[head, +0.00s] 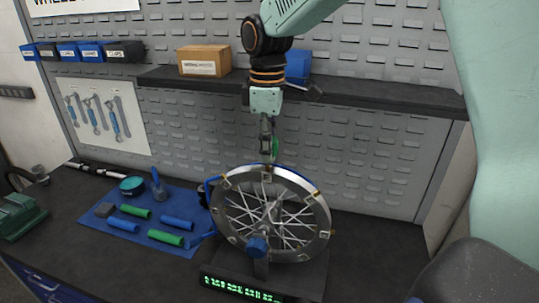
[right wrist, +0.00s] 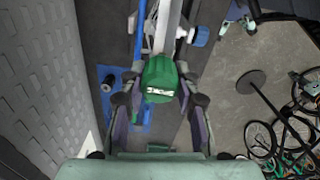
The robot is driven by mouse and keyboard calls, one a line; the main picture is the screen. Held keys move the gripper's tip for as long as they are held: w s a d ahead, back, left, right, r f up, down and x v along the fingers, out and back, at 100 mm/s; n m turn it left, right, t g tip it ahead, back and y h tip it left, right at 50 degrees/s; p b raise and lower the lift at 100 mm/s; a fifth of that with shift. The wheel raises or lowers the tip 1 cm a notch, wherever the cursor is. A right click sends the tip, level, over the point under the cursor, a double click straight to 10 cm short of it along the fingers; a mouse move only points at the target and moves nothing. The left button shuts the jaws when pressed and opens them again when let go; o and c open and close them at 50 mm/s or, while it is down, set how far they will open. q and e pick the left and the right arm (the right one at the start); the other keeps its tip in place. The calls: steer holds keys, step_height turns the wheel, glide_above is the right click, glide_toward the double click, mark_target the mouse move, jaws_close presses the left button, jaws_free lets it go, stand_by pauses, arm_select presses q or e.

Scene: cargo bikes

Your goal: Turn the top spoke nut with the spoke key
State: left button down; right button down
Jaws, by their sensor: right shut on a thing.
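The spoked wheel (head: 322,222) stands upright in a stand on the dark workbench, with a blue knob (head: 257,247) at its hub. My right gripper (head: 267,138) reaches down from above and is just over the top of the rim. It is shut on the green spoke key (head: 275,147), which also shows between the fingers in the right wrist view (right wrist: 160,78). The key is close to the top of the wheel; whether it sits on the top spoke nut cannot be told, as the nut is hidden or too small. My left gripper is not in view.
A blue mat (head: 90,219) left of the wheel holds green and blue grips, a teal tin (head: 132,186) and a brush. A green display (head: 240,289) is in front of the wheel. A shelf (head: 380,93) with a cardboard box (head: 204,60) runs behind my arm.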

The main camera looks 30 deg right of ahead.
steer(key=shift+w+r, duration=0.1)
steer(key=shift+r, duration=0.05)
steer(key=shift+r, duration=2.35)
steer(key=shift+f, duration=0.1)
